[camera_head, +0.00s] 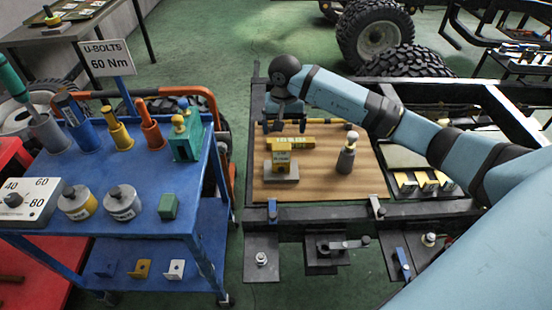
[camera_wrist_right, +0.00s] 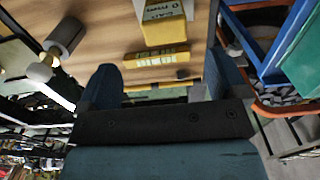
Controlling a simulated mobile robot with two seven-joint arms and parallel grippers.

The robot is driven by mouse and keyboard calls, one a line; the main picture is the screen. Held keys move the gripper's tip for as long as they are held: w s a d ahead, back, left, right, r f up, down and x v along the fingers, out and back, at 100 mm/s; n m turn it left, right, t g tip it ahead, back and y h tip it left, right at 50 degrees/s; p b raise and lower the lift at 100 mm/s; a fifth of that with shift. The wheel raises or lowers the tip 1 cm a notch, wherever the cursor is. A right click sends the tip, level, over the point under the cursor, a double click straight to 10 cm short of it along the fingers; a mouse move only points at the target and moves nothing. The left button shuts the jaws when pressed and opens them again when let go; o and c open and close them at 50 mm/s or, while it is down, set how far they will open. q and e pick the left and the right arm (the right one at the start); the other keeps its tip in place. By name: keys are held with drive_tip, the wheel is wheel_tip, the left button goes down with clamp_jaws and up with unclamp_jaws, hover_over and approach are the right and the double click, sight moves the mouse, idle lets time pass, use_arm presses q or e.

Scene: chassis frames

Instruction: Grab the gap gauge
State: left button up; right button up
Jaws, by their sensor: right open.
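A yellow block with dark lettering (camera_head: 281,158), apparently the gap gauge, stands on a grey base on the wooden board (camera_head: 330,185). In the right wrist view the block (camera_wrist_right: 165,30) shows part of a label ending in "mm". A yellow bar with a printed label (camera_head: 292,142) lies just behind it; the bar (camera_wrist_right: 157,55) also shows in the wrist view. My right gripper (camera_head: 285,124) is open and empty above the far left of the board, beyond the bar. In the wrist view its fingers (camera_wrist_right: 160,82) are spread, apart from both yellow things. My left gripper is out of view.
A grey cylinder with a pale knob (camera_head: 347,155) stands right of the block. Yellow-faced wedges (camera_head: 423,182) sit further right on the dark frame. A blue cart (camera_head: 150,215) with tools and a "U-BOLTS 60 Nm" sign (camera_head: 106,57) stands left. The board's front is bare.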

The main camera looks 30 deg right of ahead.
sight(281, 146)
drive_tip(key=f, duration=1)
drive_tip(key=shift+w+a+f, duration=0.1)
drive_tip(key=shift+w+f, duration=0.15)
drive_tip(key=shift+f, duration=0.05)
drive_tip(key=c, duration=1.1)
